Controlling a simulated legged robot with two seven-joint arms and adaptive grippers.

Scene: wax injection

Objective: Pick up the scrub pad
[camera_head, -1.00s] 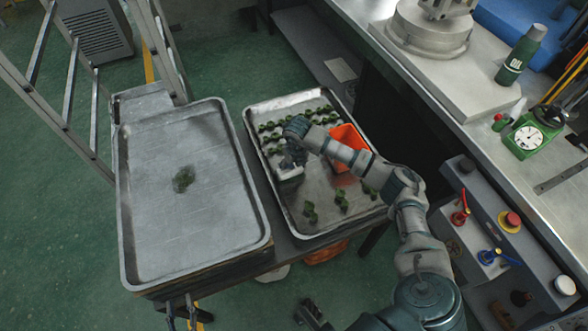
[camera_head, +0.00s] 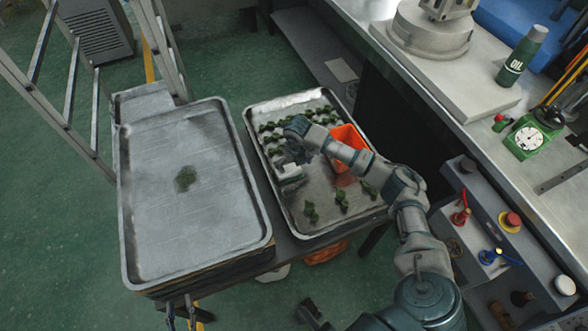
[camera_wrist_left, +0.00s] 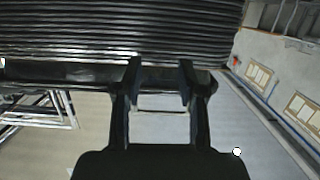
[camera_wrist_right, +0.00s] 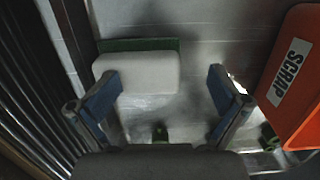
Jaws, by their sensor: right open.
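The scrub pad is a white block with a green layer. In the head view it (camera_head: 289,171) lies on the right metal tray (camera_head: 247,122), partly hidden by my right gripper (camera_head: 294,158). In the right wrist view the pad (camera_wrist_right: 148,72) lies flat ahead of the open, empty right gripper (camera_wrist_right: 166,85). The left finger overlaps the pad's near left part in that view, while the right finger is clear of it. I cannot tell whether they touch. My left gripper (camera_head: 181,314) is at the bottom edge of the head view, and its fingers (camera_wrist_left: 160,80) stand apart and empty.
An orange bin (camera_wrist_right: 300,80) marked SCRAP stands right of the pad. Several green pieces (camera_head: 340,201) lie on the same tray. The left tray (camera_head: 195,230) holds a green patch and is mostly bare. A control panel (camera_head: 500,215) and a workbench are at the right.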

